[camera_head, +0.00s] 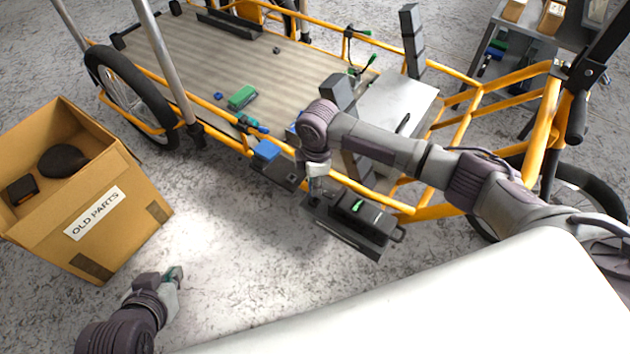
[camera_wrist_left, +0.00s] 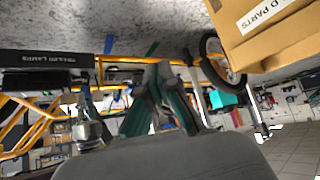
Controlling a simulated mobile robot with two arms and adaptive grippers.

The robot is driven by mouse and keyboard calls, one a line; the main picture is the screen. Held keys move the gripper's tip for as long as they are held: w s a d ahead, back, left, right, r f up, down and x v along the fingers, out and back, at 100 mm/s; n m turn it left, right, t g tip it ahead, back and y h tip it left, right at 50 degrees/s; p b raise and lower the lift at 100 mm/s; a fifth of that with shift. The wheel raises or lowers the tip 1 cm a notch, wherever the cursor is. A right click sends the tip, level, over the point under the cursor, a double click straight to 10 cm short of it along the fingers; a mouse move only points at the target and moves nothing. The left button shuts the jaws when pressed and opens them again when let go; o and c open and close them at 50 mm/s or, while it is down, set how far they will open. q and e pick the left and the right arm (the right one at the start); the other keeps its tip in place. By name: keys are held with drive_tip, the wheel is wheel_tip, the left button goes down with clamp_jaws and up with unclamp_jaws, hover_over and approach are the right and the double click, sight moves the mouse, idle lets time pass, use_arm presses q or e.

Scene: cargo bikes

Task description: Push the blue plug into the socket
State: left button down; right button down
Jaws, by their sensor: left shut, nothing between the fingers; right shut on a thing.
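My right gripper (camera_head: 317,188) points down over the left end of a dark box (camera_head: 372,230) mounted on the bike's near side. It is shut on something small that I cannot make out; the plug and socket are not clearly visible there. My right gripper also shows in the left wrist view (camera_wrist_left: 90,128). A blue block (camera_head: 266,151) sits on the frame rail to its left, and a teal-blue piece (camera_head: 249,122) lies near the deck edge. My left gripper (camera_head: 175,274) is shut and empty above the floor; its fingers fill the middle of its wrist view (camera_wrist_left: 165,88).
A cardboard box marked OLD PARTS (camera_head: 130,218) stands at the left with dark parts inside. The yellow cargo bike frame (camera_head: 400,208) and wooden deck (camera_head: 215,60) lie behind. A green part (camera_head: 242,97) rests on the deck. Floor between carton and bike is clear.

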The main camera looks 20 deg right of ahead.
use_arm(q)
drive_tip(key=shift+s+a+f, duration=0.1)
drive_tip(key=shift+s+f, duration=0.1)
drive_tip(key=shift+s, duration=0.1)
drive_tip(key=shift+s+a+f+g+y+p, duration=0.15)
drive_tip(key=shift+s+a+f+g+p, duration=0.1)
drive_tip(key=shift+s+g, duration=0.3)
drive_tip(key=shift+s+a+f+g+y+p, duration=0.15)
drive_tip(key=shift+s+a+f+g, duration=0.15)
drive_tip(key=shift+s, duration=0.35)
drive_tip(key=shift+s, duration=0.25)
drive_tip(key=shift+s+f+g, duration=0.15)
drive_tip(key=shift+g, duration=0.1)
drive_tip(key=shift+w+d, duration=0.1)
drive_tip(key=shift+w, duration=0.2)
use_arm(e)
drive_tip(key=shift+f, duration=0.3)
use_arm(q)
drive_tip(key=shift+w+d+r+t, duration=0.2)
drive_tip(key=shift+w+r+t, duration=0.15)
drive_tip(key=shift+w+t, duration=0.2)
use_arm(e)
drive_tip(key=shift+f, duration=0.4)
use_arm(q)
drive_tip(key=shift+w+d+r+t+b, duration=0.1)
drive_tip(key=shift+w+t+b, duration=0.2)
drive_tip(key=shift+w, duration=0.1)
use_arm(e)
drive_tip(key=shift+f, duration=0.35)
